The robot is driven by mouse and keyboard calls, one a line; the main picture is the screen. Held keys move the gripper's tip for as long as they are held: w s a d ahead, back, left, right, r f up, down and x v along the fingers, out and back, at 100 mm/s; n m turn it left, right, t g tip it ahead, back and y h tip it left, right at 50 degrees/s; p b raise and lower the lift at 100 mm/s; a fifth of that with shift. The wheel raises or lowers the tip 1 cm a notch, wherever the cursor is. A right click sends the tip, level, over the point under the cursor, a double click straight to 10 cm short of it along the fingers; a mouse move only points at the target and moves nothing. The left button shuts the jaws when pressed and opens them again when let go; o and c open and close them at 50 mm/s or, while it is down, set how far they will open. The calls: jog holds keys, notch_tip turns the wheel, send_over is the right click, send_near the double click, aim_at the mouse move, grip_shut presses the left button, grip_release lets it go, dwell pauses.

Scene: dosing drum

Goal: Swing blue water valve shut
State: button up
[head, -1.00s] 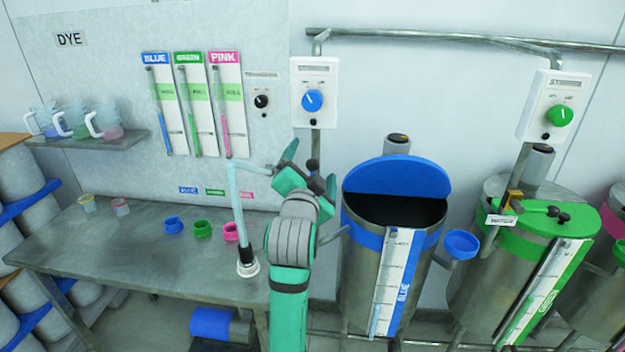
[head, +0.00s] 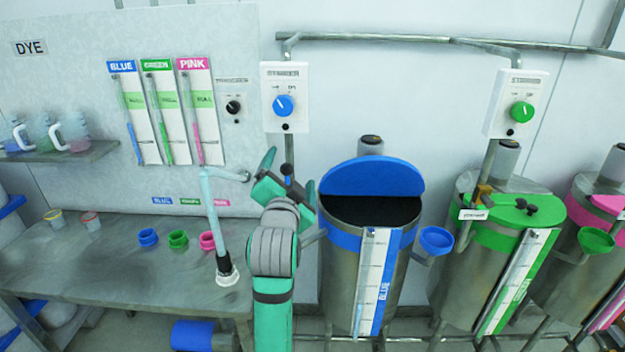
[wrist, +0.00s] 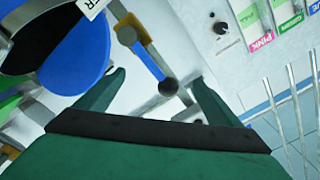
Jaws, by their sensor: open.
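My gripper (wrist: 158,78) is open and empty, with its two green fingers apart. In the head view my gripper (head: 287,183) is just left of the blue drum (head: 338,270), in front of a vertical pipe. The drum's blue lid (head: 372,178) is raised at the back.
A blue stirrer dial (head: 283,106) is on the wall above. A blue funnel (head: 436,240) and the green drum (head: 465,280) stand to the right.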

jog(key=d+f, duration=0.8)
jog(key=f, duration=0.1)
jog(key=shift+d+f, duration=0.15)
jog(key=shift+d, duration=0.05)
dwell(2.4)
jog(key=shift+f, duration=0.2)
jog(key=shift+d+f, duration=0.15)
jog(key=shift+f, duration=0.25)
dwell(0.4)
jog(key=shift+a+r, duration=0.5)
jog(key=shift+a, duration=0.05)
